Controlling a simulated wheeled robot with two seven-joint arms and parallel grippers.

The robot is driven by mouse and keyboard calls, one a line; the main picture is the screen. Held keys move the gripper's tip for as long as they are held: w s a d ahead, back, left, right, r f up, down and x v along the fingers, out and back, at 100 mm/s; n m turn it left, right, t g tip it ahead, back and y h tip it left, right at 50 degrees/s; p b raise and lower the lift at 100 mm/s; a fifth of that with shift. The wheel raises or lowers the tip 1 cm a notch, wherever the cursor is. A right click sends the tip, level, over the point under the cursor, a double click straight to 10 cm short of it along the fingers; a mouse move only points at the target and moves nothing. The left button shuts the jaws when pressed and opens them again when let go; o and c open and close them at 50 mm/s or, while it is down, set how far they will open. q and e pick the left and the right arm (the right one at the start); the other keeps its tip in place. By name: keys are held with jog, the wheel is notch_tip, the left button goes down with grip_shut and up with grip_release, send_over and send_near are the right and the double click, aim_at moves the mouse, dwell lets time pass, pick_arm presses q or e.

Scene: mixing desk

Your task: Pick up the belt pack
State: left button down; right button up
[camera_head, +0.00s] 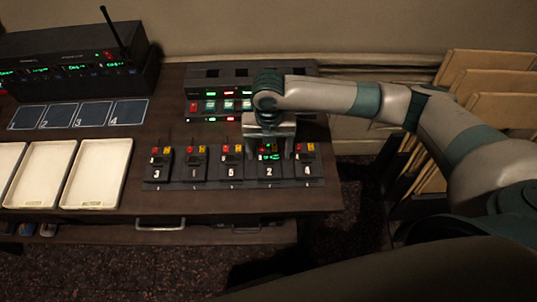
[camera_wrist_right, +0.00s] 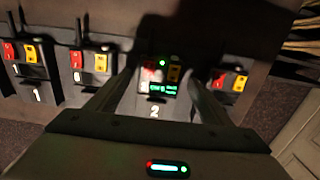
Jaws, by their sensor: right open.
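Several dark belt packs with red and yellow buttons stand in a row on a charging strip (camera_head: 195,186) at the desk's front. The pack numbered 2 (camera_head: 268,170) has a lit green display; it also shows in the right wrist view (camera_wrist_right: 155,98). My right gripper (camera_head: 270,152) is above it, open, with one finger on each side. In the right wrist view my right gripper (camera_wrist_right: 160,78) spans pack 2, and I see no clear contact. Pack 5 (camera_head: 232,170) is to its left and pack 4 (camera_head: 306,171) to its right. My left gripper is not in view.
Packs 3 (camera_head: 157,172) and 1 (camera_head: 195,171) stand further left. Pale trays (camera_head: 97,172), numbered mats (camera_head: 92,114) and a receiver rack (camera_head: 75,62) with an antenna fill the left side. A lit device (camera_head: 205,92) stands behind the packs. Wooden panels (camera_head: 497,74) lean at right.

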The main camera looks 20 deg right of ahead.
jog(key=shift+c, duration=0.5)
jog(key=c, duration=1.1)
jog(key=shift+r, duration=0.1)
